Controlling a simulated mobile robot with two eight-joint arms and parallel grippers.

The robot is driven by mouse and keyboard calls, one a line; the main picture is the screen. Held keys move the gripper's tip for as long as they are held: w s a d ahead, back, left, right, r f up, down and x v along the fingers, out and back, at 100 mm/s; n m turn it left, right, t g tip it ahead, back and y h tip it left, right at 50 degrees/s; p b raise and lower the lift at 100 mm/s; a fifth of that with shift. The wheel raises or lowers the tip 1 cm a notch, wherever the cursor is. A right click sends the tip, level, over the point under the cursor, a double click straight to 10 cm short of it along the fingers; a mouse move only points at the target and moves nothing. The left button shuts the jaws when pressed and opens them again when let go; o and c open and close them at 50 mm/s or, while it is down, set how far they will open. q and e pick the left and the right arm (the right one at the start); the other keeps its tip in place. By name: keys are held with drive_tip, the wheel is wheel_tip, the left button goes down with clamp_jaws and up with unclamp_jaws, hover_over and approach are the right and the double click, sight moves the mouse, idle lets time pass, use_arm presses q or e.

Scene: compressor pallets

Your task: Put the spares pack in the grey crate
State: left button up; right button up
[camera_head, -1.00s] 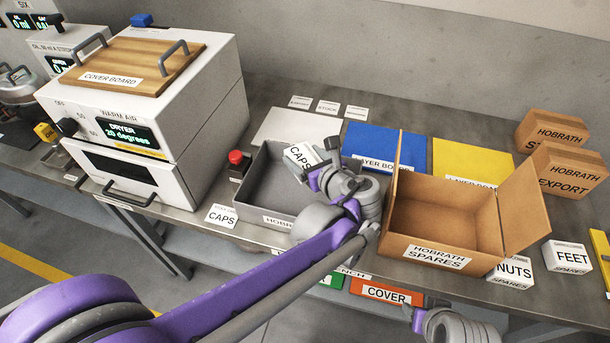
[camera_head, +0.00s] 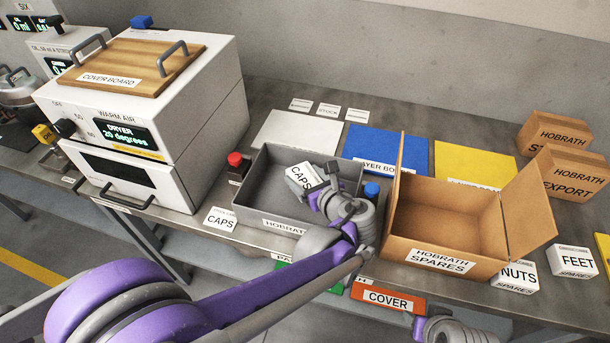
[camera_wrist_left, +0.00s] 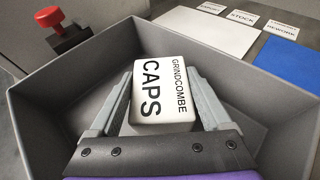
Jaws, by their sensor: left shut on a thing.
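My left gripper (camera_head: 308,192) is shut on a white pack (camera_head: 302,176) lettered CAPS. The pack is between both fingers in the left wrist view (camera_wrist_left: 162,88), where its print reads GRINDCOMBE CAPS. It is inside the walls of the grey crate (camera_head: 262,212); I cannot tell whether it touches the floor. The crate's walls surround the pack and fingers in the wrist view (camera_wrist_left: 50,125). The crate's front label is partly hidden by my left arm. Part of my right gripper (camera_head: 419,328) shows at the bottom edge; its fingertips are hidden.
An open cardboard box (camera_head: 445,225) labelled HOBRATH SPARES stands right of the crate. NUTS (camera_head: 515,277) and FEET (camera_head: 571,261) packs are beyond it. A red button (camera_head: 236,160) and the dryer (camera_head: 150,120) are to the left.

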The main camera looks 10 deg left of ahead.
use_arm(q)
drive_tip(key=shift+f, duration=0.25)
drive_tip(key=o, duration=1.3)
drive_tip(key=shift+r, duration=0.1)
drive_tip(key=shift+r, duration=0.25)
drive_tip(key=shift+r+p, duration=0.5)
drive_tip(key=shift+p, duration=0.05)
drive_tip(key=v, duration=1.2)
drive_tip(key=shift+f, duration=0.15)
